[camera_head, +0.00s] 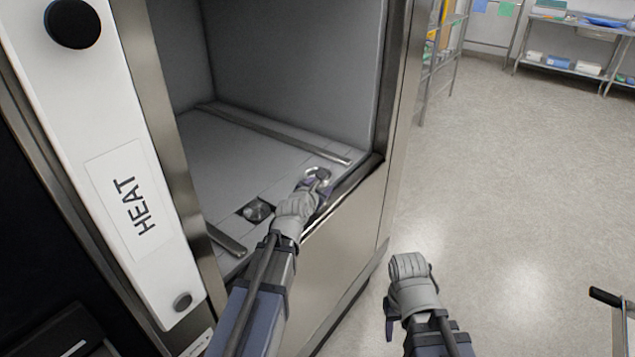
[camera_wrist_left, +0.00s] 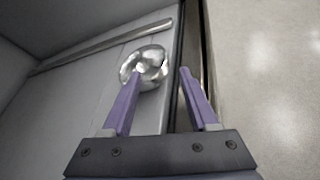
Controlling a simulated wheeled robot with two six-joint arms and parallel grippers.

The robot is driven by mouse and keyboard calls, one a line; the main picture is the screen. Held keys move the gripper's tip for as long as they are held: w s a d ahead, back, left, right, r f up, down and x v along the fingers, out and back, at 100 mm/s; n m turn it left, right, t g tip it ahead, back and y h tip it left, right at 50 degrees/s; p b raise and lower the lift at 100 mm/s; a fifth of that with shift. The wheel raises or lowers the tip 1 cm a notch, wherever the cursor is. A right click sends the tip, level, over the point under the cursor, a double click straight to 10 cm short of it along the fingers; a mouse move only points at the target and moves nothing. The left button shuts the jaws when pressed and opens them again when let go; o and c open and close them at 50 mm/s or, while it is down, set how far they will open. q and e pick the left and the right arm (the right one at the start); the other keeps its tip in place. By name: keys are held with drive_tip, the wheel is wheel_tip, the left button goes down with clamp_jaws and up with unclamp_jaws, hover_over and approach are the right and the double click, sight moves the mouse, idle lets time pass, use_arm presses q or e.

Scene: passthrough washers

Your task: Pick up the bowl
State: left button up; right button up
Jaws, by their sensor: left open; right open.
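The bowl (camera_head: 317,174) is small, round and shiny metal. It sits on the chamber floor close to the front right edge of the opening. In the left wrist view the bowl (camera_wrist_left: 150,55) lies just ahead of my fingertips, with the left finger overlapping it and the right finger to its right, over the edge. My left gripper (camera_wrist_left: 161,71) is open with nothing held; I cannot tell whether a finger touches the bowl. In the head view my left gripper (camera_head: 312,188) partly hides the bowl's near side. My right gripper (camera_head: 391,312) is outside the chamber, low over the floor.
A metal sill (camera_head: 345,200) borders the opening. A white HEAT panel (camera_head: 125,190) stands left. Open floor (camera_head: 510,180) lies right, with shelves (camera_head: 570,65) beyond.

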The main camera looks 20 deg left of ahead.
sight(324, 183)
use_arm(q)
drive_tip(key=b+x, duration=0.2)
drive_tip(key=x, duration=0.5)
drive_tip(key=shift+w+f, duration=0.15)
drive_tip(key=shift+c, duration=0.2)
clamp_jaws()
idle(0.4)
